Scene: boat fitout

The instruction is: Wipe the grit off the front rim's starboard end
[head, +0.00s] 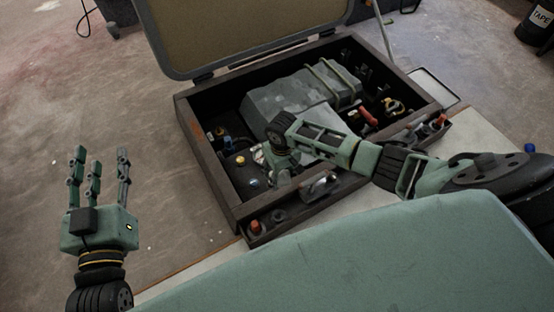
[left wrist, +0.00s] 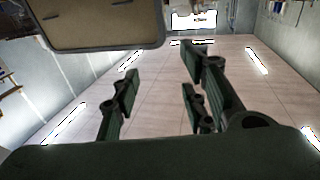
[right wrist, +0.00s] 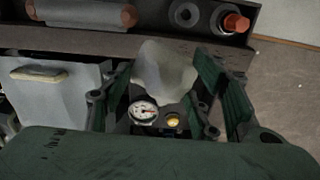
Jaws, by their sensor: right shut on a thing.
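The open dark box (head: 236,205) has its front rim (head: 290,187) facing me; the rim also crosses the upper part of the right wrist view (right wrist: 60,40). My right gripper (head: 275,165) reaches down inside the box near the rim's left end. It is shut on a pale, crumpled wad (right wrist: 165,72), which looks like cloth. The wad overlaps the rim's edge in the right wrist view; whether it touches is unclear. Small dark specks, perhaps grit, show beside the wad. My left gripper (head: 97,165) is open and empty, left of the box, fingers up.
A front ledge holds an orange-capped item (right wrist: 236,23), a grey ring and a roller (right wrist: 85,13). Inside the box are a gauge (right wrist: 143,111), a yellow knob (right wrist: 173,121) and a grey block (head: 290,97). The raised lid (head: 240,35) stands behind. Floor left of the box is clear.

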